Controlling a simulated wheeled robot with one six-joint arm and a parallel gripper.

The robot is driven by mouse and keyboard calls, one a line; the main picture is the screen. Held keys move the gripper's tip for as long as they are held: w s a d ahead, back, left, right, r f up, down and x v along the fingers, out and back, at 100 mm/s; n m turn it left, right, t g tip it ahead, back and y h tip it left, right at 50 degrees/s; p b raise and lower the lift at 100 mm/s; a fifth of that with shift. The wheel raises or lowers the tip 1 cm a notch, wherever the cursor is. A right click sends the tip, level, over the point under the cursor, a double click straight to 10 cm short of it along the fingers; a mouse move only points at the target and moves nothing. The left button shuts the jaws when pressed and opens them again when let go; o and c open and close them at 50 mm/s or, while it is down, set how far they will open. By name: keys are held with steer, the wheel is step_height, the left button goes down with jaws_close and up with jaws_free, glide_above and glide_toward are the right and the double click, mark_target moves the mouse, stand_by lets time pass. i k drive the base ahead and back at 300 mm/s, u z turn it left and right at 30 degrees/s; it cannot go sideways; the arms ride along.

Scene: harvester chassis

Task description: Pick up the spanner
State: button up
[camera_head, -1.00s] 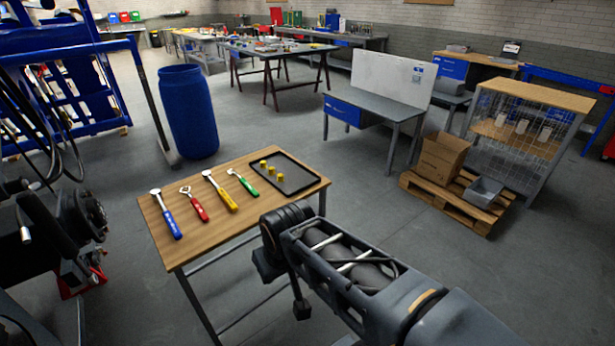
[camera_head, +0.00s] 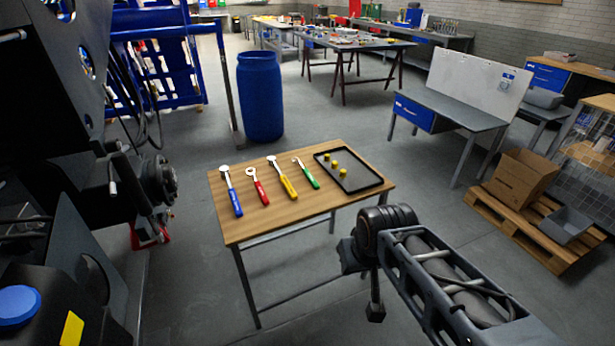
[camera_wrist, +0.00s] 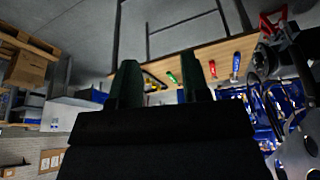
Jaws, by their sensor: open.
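Four hand tools lie side by side on a wooden table (camera_head: 310,222): one with a blue handle (camera_head: 234,202), one red (camera_head: 261,193), one yellow (camera_head: 288,187) and one green (camera_head: 309,177). Their metal heads point to the table's far side; they are too small to tell surely which is the spanner. My gripper (camera_wrist: 160,72) is open and empty in the wrist view, its two dark fingers apart. The red handle (camera_wrist: 212,69), blue handle (camera_wrist: 236,66) and green handle (camera_wrist: 171,77) show beyond the fingers, at a distance. In the head view, my arm is right of the table's front.
A black tray (camera_head: 366,184) with three yellow pieces lies at the table's right. A blue barrel (camera_head: 260,100) stands behind. Dark machinery (camera_head: 55,110) fills the left. A pallet (camera_head: 520,225) with boxes is at right. Grey floor between is clear.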

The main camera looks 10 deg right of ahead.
mark_target(306, 173)
steer(key=u, duration=0.15)
steer(key=i, duration=1.5)
steer(key=u, duration=0.05)
